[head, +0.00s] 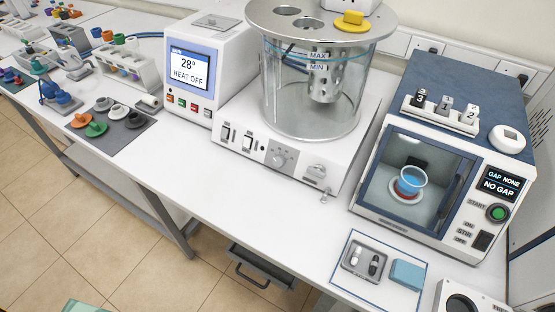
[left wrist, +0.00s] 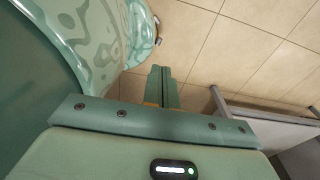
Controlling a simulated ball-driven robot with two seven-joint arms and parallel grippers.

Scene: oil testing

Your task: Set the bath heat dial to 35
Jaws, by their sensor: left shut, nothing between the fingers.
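The bath base (head: 262,165) is a white box with a round glass bath (head: 285,100) on it, in the middle of the head view. The bath's display (head: 189,66) shows 28° and HEAT OFF. My left gripper (left wrist: 162,73) shows in the left wrist view, shut and empty over the tiled floor, away from the bath. Neither gripper shows in the head view.
Two switches (head: 236,138) sit left of the dial, and a tap (head: 323,196) sticks out at the right. A boxy device with a glass door (head: 415,195) stands to the right. The white bench front (head: 220,185) before the bath is clear.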

